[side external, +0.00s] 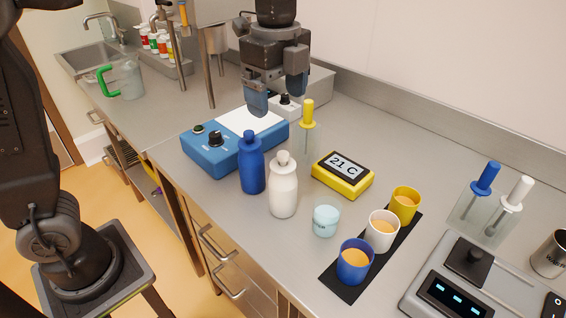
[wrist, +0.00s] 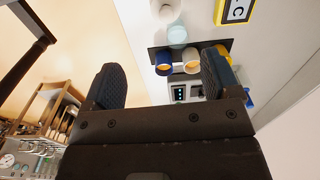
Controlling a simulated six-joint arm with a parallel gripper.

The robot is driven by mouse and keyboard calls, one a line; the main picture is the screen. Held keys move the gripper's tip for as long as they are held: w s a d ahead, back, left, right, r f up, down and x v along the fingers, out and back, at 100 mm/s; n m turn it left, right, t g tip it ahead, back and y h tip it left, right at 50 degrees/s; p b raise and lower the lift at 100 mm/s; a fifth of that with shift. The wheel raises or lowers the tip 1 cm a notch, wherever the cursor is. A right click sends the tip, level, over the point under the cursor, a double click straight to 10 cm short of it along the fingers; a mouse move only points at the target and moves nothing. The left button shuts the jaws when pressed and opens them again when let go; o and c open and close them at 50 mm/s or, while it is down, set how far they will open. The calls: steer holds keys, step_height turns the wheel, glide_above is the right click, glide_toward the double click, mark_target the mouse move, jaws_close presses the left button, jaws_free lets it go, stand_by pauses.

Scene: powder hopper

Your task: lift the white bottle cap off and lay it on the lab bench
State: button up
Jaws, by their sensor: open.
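The white bottle (side external: 283,194) stands upright on the lab bench (side external: 245,225), with its pale rounded cap (side external: 283,158) on top. In the wrist view, a white round shape that looks like this bottle (wrist: 166,11) is cut off by the top edge. The cap cannot be made out there. My gripper (side external: 277,96) is open and empty. In the side view it hangs above and behind the bottles, over the back of the blue device. Its two spread fingers also show in the wrist view (wrist: 161,85).
A blue bottle (side external: 251,165) stands close left of the white one. A blue device (side external: 222,150), yellow-handled tool (side external: 308,115), yellow 21 C display (side external: 343,176) and light-blue jar (side external: 326,221) surround them. Cups stand on a black mat (side external: 342,288). Bare bench lies in front of the bottles.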

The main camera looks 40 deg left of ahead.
mark_target(283, 153)
steer(key=f, duration=0.8)
steer(key=shift+w+d+f, duration=0.15)
steer(key=shift+w+f, duration=0.1)
steer(key=shift+f, duration=0.05)
steer(key=shift+w+f, duration=0.15)
steer(key=shift+f, duration=1.2)
steer(key=shift+w+f, duration=0.15)
steer(key=shift+f, duration=1.15)
steer(key=shift+c, duration=0.3)
steer(key=c, duration=0.9)
